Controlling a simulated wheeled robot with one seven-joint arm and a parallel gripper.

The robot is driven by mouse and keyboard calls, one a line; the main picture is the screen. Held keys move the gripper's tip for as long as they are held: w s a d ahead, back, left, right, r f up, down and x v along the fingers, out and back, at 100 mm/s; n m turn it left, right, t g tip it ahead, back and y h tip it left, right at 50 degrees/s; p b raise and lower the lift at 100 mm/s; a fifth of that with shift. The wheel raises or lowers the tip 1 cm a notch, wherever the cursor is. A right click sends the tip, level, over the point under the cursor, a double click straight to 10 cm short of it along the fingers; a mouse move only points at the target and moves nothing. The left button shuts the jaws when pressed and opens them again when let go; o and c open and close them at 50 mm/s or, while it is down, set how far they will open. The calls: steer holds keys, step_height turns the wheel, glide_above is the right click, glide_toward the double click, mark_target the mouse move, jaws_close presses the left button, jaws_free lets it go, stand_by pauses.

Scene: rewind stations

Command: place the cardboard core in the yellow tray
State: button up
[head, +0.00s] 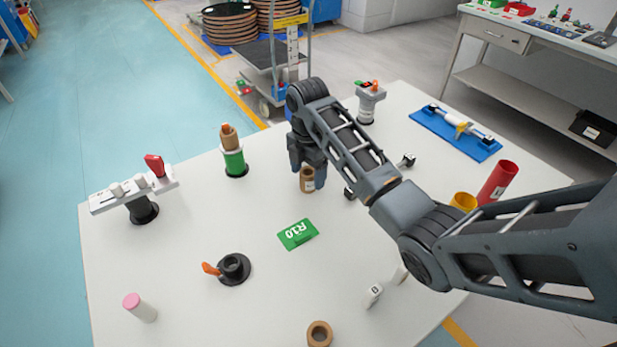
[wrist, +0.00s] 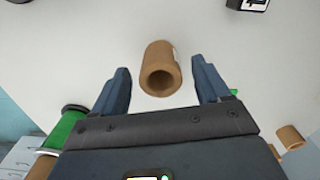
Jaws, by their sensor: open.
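A cardboard core (head: 307,180) stands on the white table just below my gripper (head: 306,166) in the head view. In the wrist view the core (wrist: 160,70) shows between and slightly beyond the two fingers of my gripper (wrist: 162,78), with a gap on both sides. My gripper is open and empty. A second cardboard core (head: 319,334) stands at the table's front edge and shows at the lower right of the wrist view (wrist: 290,138). I see no clear yellow tray; a yellow round object (head: 463,201) is partly hidden by my arm.
A green spool (head: 234,162) with a brown piece on top stands left of my gripper. A green R10 card (head: 298,234), a black holder (head: 234,268), a red tube (head: 498,182) and a blue tray (head: 455,133) are around.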

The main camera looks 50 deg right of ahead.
steer(key=shift+f, duration=1.25)
steer(key=shift+c, duration=0.3)
steer(key=c, duration=1.1)
steer(key=shift+c, duration=0.2)
steer(key=shift+r, duration=0.2)
